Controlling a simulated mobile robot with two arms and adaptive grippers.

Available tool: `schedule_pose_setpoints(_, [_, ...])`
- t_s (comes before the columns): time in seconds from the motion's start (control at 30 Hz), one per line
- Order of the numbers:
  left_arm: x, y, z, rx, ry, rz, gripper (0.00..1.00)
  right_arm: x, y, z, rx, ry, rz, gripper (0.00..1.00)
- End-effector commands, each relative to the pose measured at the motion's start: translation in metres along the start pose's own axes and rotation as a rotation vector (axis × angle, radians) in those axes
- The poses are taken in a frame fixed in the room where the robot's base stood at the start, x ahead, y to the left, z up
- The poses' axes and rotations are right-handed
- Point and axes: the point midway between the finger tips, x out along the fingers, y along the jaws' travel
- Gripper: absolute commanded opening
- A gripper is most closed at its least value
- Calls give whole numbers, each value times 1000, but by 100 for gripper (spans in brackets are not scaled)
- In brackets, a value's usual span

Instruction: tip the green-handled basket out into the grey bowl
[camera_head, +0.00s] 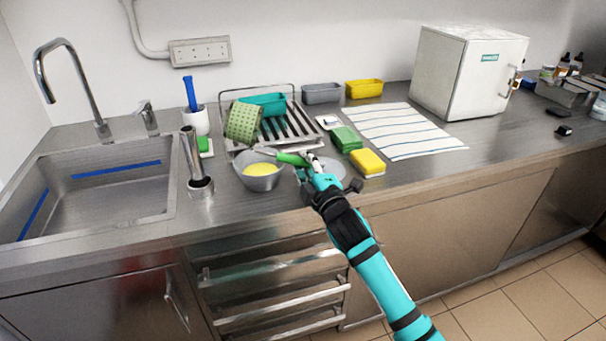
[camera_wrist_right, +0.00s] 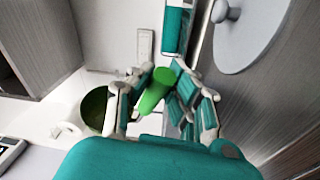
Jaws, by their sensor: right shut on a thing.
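My right gripper (camera_head: 312,166) is shut on a green handle (camera_head: 292,159), just right of the grey bowl (camera_head: 262,184). The handle also shows between the fingers (camera_wrist_right: 155,92) in the right wrist view. A thin grey part runs left from the handle over the bowl's back rim. A green perforated vessel (camera_head: 243,122) is tilted above and behind the bowl, by the dish rack. I cannot tell whether it is joined to the handle. Yellow contents (camera_head: 261,169) show in the bowl. The left gripper is not in view.
The dish rack (camera_head: 299,127) holds a teal tub (camera_head: 263,103). Green (camera_head: 346,139) and yellow (camera_head: 368,161) sponges lie right of the gripper. The sink (camera_head: 95,190) and a metal holder (camera_head: 200,186) stand left. A striped cloth (camera_head: 405,130) and white box freezer (camera_head: 465,75) are farther right.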

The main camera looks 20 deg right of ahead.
Motion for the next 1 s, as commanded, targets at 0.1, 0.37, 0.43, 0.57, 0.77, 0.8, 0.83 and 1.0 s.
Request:
schedule_pose_setpoints(0.1, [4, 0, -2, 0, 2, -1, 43, 6, 4, 4, -2, -8, 8, 0])
schedule_pose_setpoints(0.37, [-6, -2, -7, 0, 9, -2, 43, 10, 16, 7, -31, -18, -3, 0])
schedule_pose_setpoints(0.43, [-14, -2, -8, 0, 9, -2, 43, 10, 21, 8, -54, -19, -13, 0])
schedule_pose_setpoints(0.57, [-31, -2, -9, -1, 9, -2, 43, 9, 30, 9, -111, -18, -39, 0])
schedule_pose_setpoints(0.77, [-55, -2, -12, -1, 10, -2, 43, 7, 42, 12, -208, -20, -81, 0])
schedule_pose_setpoints(0.8, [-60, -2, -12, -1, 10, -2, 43, 7, 46, 12, -224, -20, -88, 0])
schedule_pose_setpoints(0.83, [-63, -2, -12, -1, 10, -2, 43, 7, 48, 12, -235, -20, -93, 0])
schedule_pose_setpoints(1.0, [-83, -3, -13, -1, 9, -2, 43, 7, 62, 11, -300, -20, -122, 0])
